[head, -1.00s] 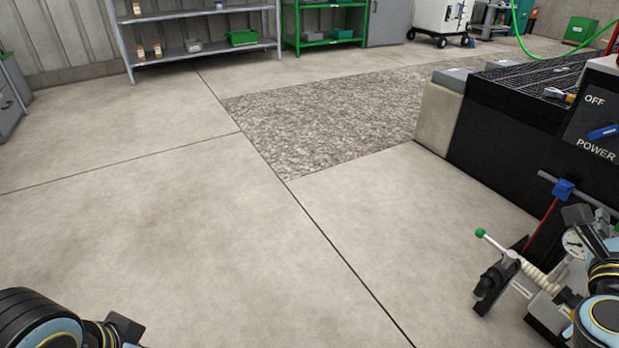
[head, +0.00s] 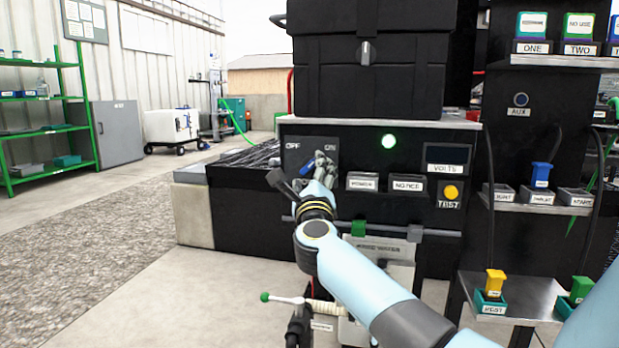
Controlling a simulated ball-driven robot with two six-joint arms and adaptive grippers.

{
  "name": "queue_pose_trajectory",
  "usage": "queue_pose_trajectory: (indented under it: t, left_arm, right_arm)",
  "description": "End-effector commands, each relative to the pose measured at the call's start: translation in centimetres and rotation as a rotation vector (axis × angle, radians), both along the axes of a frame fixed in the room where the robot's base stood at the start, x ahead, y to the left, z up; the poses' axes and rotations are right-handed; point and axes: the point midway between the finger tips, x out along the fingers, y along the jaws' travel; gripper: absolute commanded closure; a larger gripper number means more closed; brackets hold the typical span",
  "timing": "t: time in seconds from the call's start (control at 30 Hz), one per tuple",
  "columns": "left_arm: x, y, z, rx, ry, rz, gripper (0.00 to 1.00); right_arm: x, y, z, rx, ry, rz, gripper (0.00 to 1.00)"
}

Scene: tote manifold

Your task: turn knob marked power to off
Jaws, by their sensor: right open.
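The knob (head: 320,160) shows as a small blue piece on the black panel, between the OFF and ON marks. OFF is on its left and ON on its right. My right gripper (head: 303,176) is at the knob, in front of the panel, with its jaws open. One dark finger sticks out to the left of the knob. The gripper covers much of the knob and the printing below it, so I cannot tell which way the knob points or whether the fingers touch it. My left gripper is not in view.
A large black case (head: 368,75) stands above the panel. A metal shelf (head: 540,205) holds plug-like blocks at right.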

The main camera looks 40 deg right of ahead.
Motion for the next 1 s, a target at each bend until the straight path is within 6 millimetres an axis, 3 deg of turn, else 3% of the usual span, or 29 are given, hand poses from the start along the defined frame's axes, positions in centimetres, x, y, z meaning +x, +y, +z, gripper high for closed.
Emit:
queue_pose_trajectory:
  t: [0.4,0.83,1.0]
  left_arm:
    - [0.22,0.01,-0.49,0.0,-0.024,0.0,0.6]
    - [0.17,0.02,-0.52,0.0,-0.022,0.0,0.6]
    - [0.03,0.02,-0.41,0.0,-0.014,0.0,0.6]
  right_arm:
    - [0.86,-0.57,0.28,-0.001,0.001,0.0,0.33]
    - [0.85,-0.54,0.25,-0.001,0.001,0.0,0.89]
    - [0.84,-0.55,0.31,-0.003,0.005,0.001,0.89]
